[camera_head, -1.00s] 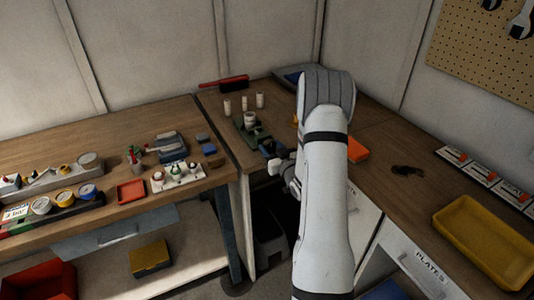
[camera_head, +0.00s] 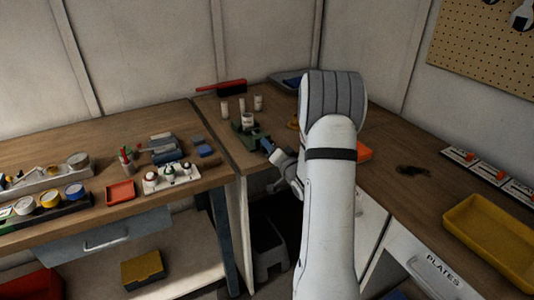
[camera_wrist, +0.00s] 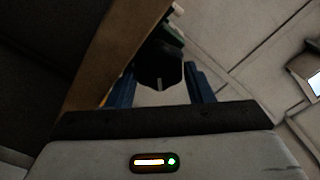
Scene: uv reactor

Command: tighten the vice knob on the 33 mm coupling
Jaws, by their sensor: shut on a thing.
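The green vice (camera_head: 240,131) stands near the front edge of the corner bench in the head view. A pale cylindrical coupling (camera_head: 248,120) is upright in it. My gripper (camera_head: 267,145) comes to the front right of the vice, its blue fingers at the vice's near side. In the wrist view the dark, faceted vice knob (camera_wrist: 159,66) sits between the two blue fingers of my gripper (camera_wrist: 161,88), with a pale line mark on its face. The gripper is shut on the knob. The coupling is not clearly visible in the wrist view, and the vice jaws are too small to judge.
Several pale cylinders (camera_head: 241,105) stand behind the vice. A red-and-black object (camera_head: 221,87) lies at the back wall. An orange box (camera_head: 364,152) is partly behind my arm. A yellow tray (camera_head: 490,232) is on the right bench, and the left bench holds several items.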

